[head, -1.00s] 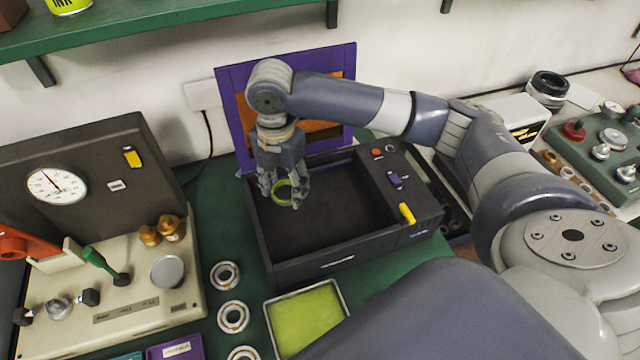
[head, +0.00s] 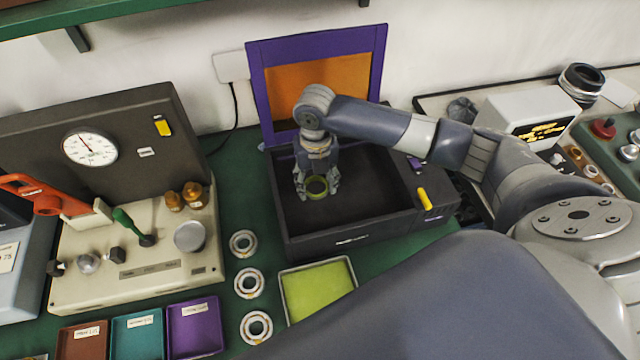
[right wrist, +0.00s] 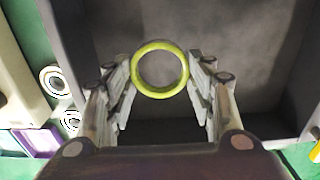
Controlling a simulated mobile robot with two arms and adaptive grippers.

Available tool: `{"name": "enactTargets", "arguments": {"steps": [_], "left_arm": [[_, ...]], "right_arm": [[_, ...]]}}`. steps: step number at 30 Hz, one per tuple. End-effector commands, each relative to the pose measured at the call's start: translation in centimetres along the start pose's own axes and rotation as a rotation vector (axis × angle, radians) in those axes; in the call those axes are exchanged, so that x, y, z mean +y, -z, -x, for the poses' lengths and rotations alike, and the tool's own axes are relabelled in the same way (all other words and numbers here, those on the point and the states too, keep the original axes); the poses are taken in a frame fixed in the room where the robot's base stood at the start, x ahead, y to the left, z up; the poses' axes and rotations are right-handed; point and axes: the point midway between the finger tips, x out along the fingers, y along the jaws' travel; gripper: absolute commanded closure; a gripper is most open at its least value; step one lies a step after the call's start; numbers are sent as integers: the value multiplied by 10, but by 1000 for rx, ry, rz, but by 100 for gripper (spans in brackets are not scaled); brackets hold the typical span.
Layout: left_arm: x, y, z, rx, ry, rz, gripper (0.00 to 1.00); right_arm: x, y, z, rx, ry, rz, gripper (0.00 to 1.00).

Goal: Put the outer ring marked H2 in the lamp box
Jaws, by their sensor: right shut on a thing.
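The lamp box (head: 350,240) is a dark open case with a purple-framed orange lid (head: 318,88) standing up at its back. My right gripper (head: 317,190) is over the box's open compartment, toward its left side. It is shut on a yellow-green ring (head: 316,196), which also shows between the fingers in the right wrist view (right wrist: 160,94). The dark compartment floor (right wrist: 240,60) lies beyond the ring. I cannot tell how high the ring is above that floor. No H2 mark can be read on it. My left gripper is not in view.
A column of several pale bearing rings (head: 249,283) lies left of the box. A green-lined tray (head: 318,290) stands in front of it. A gauge bench (head: 135,250) is at left, with brown, teal and purple trays (head: 195,327) before it. A side panel with switches (head: 425,199) borders the compartment.

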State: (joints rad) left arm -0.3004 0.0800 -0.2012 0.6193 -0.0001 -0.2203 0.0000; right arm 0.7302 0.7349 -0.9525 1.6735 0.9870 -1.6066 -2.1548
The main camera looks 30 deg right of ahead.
Motion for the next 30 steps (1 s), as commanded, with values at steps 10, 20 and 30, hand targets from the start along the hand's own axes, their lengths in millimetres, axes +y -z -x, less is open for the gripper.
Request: {"name": "enactTargets", "arguments": {"steps": [10, 20, 30], "left_arm": [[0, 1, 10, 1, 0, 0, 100], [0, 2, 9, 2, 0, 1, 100], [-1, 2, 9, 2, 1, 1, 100]], "right_arm": [[0, 1, -36, 2, 0, -2, 76], [0, -1, -44, -2, 0, -1, 76], [0, 0, -47, -2, 0, -1, 30]]}}
